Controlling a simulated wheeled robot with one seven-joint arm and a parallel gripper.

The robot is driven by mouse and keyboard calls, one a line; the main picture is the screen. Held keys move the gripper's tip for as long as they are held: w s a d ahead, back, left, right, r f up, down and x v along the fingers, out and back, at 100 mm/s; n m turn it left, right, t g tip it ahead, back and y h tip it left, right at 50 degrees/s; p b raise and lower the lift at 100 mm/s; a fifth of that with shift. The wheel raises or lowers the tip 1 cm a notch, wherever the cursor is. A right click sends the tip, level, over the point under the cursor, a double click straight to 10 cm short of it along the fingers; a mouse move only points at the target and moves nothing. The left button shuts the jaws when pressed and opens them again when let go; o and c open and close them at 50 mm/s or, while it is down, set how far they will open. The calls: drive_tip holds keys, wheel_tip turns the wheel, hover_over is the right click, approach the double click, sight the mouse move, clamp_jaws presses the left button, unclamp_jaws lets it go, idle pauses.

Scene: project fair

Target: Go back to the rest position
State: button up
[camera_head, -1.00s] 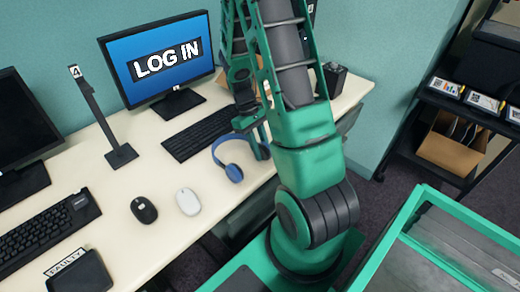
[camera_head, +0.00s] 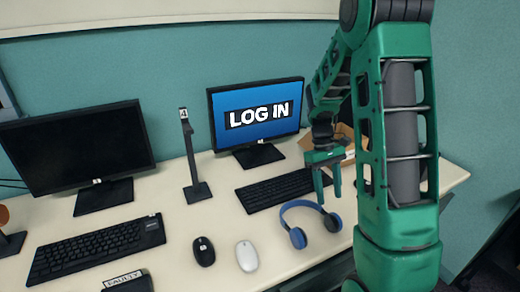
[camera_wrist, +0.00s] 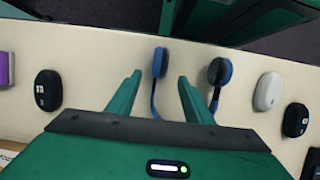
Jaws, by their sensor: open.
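My green gripper (camera_head: 326,188) is open and empty in the head view, pointing down above the table beside the blue headphones. The blue headphones (camera_head: 298,236) lie on the table just below and in front of it. In the wrist view my open gripper (camera_wrist: 158,90) shows its two fingers apart, with the headphones (camera_wrist: 160,62) lying beyond the fingertips and no object between the jaws. My arm rises to the right and bends high over the table.
The white table (camera_head: 222,222) holds a lit monitor (camera_head: 258,112), a dark monitor (camera_head: 78,150), two keyboards (camera_head: 98,248) and a stand (camera_head: 192,160). A black mouse (camera_head: 203,251) and white mouse (camera_head: 247,256) lie in front. A cardboard box (camera_head: 345,135) is behind my gripper.

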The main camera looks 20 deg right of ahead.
drive_tip(key=s+a+r+m+t, duration=0.2)
drive_tip(key=s+r, duration=0.4)
drive_tip(key=s, duration=0.4)
drive_tip(key=s+a+r+m+t, duration=0.2)
drive_tip(key=s+a+r+m, duration=0.2)
drive_tip(key=s, duration=0.6)
drive_tip(key=shift+s+a+r+m, duration=0.15)
drive_tip(key=shift+a+r+m, duration=0.2)
drive_tip(key=shift+r, duration=0.6)
drive_tip(key=shift+d, duration=0.1)
drive_tip(key=shift+w+f, duration=0.25)
drive_tip(key=shift+w, duration=0.35)
idle(0.8)
